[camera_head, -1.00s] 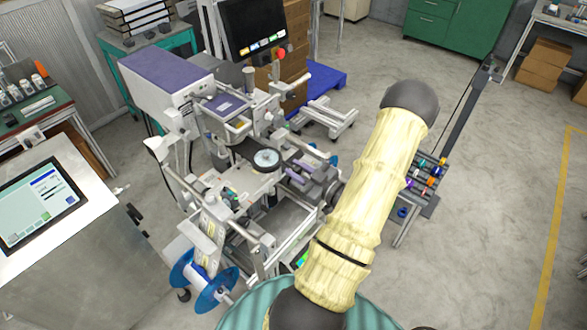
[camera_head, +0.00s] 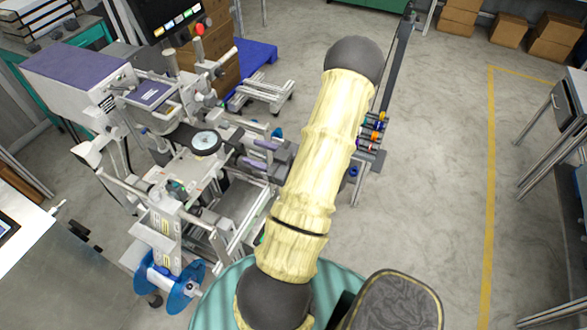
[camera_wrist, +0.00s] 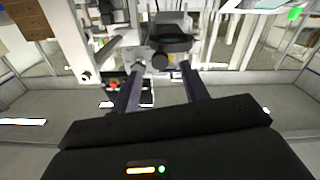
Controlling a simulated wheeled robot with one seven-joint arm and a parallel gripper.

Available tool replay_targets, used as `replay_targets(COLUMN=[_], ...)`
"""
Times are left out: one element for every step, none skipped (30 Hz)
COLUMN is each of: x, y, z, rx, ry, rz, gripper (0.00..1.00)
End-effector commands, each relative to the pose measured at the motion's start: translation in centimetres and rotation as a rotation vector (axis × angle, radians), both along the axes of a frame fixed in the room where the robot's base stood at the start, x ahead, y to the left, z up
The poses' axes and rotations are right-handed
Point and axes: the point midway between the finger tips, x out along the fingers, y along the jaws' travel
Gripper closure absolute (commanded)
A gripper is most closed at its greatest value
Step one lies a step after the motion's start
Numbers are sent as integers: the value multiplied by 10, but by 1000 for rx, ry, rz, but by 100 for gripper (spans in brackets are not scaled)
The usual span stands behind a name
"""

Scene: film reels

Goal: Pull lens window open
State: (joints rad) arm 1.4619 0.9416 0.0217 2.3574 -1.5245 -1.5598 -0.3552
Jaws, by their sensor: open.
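The film machine (camera_head: 165,160) stands left of my arm in the head view, with a round, black-rimmed part (camera_head: 205,142) on its top. I cannot tell for sure which part is the lens window. My gripper (camera_head: 243,152) is just right of that round part, its dark purple fingers pointing left at the machine. In the wrist view my gripper (camera_wrist: 163,75) is open, its fingers apart with nothing held. A black knob-like part (camera_wrist: 158,62) and a curved black part (camera_wrist: 172,42) show between and beyond the fingertips. I cannot tell whether the fingers touch anything.
A monitor (camera_head: 165,15) stands behind the machine, and a blue reel (camera_head: 168,285) hangs at its front. A rack of coloured items (camera_head: 375,132) stands right of my arm. A blue pallet (camera_head: 255,57) lies behind. Floor at the right is open up to a workbench (camera_head: 560,115).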

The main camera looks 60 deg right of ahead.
Motion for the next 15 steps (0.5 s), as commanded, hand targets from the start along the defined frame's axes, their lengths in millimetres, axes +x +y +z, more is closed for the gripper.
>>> replay_targets(x=[-11, -17, -25, -31, -37, -45, -51, -57, -65, -71, -77, -84, -90, -95, -100], y=[-2, -3, -3, -3, -4, -4, -5, -5, -6, -7, -7, -7, -8, -8, -9], z=[-4, -4, -3, -4, -4, -3, -3, -3, -3, -4, -3, -3, -3, -3, -3], rx=[-2, -2, -1, -1, -1, -2, -2, -2, -1, -1, -2, -3, -2, -2, -1], ry=[1, 1, 0, 1, 1, 1, 1, 0, 0, 1, 1, 0, 1, 1, 0], rz=[-4, -5, -4, -5, -5, -4, -5, -4, -4, -5, -4, -4, -4, -4, -3], gripper=[55, 55, 55, 55, 55, 55, 55, 55, 55, 55, 55, 55, 55, 55, 55])
